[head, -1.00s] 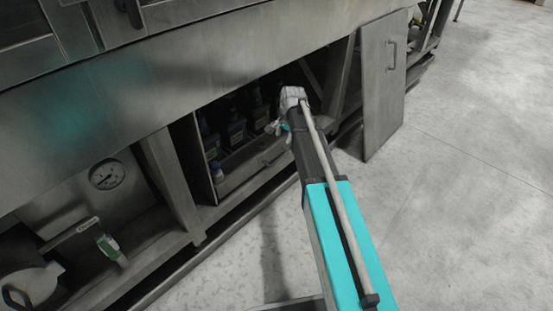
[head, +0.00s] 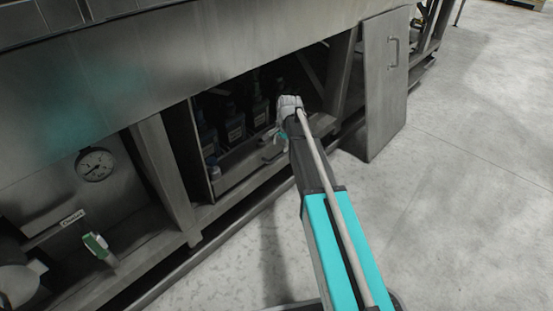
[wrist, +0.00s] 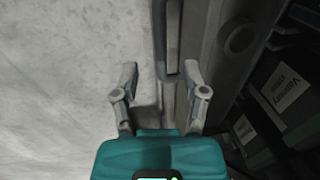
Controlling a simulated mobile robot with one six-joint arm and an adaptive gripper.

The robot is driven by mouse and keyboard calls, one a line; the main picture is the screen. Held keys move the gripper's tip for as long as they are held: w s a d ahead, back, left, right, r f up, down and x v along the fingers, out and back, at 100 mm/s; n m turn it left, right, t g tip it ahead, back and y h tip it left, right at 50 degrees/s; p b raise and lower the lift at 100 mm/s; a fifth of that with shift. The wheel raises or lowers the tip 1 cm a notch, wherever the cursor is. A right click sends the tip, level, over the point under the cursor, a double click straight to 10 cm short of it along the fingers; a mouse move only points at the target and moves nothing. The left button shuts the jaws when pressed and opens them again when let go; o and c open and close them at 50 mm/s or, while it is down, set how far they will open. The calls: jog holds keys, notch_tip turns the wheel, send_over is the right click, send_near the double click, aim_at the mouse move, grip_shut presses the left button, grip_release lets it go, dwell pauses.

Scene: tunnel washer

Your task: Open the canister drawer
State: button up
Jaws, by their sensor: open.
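The canister drawer (head: 236,172) is a low metal tray front inside the open bay under the machine. Dark canisters (head: 234,124) with labels stand behind its front; some show at the right of the wrist view (wrist: 284,86). A bar handle (wrist: 174,58) runs along the drawer front in the wrist view, its near end between my fingertips in the picture. My gripper (wrist: 160,70) is open, with one finger on each side of the handle end. Contact cannot be told. In the head view my gripper (head: 276,139) is at the drawer front and partly hides the handle.
An open cabinet door (head: 384,90) with its own handle stands right of my arm. A post (head: 166,180) borders the bay on the left, with a gauge (head: 95,164) and a green-and-white fitting (head: 99,247) beyond it. Clear floor (head: 470,200) lies to the right.

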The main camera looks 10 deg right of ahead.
aim_at(279, 155)
jog(key=shift+w+a+f+b, duration=0.1)
jog(key=shift+w+f+b, duration=0.05)
jog(key=shift+f+b, duration=0.75)
jog(key=shift+w+a+f+b, duration=0.1)
jog(key=shift+f+b, duration=0.75)
jog(key=shift+f, duration=0.15)
jog(key=shift+w+a+f+b, duration=0.1)
jog(key=shift+w+f+b, duration=0.05)
jog(key=shift+f+b, duration=0.75)
grip_shut()
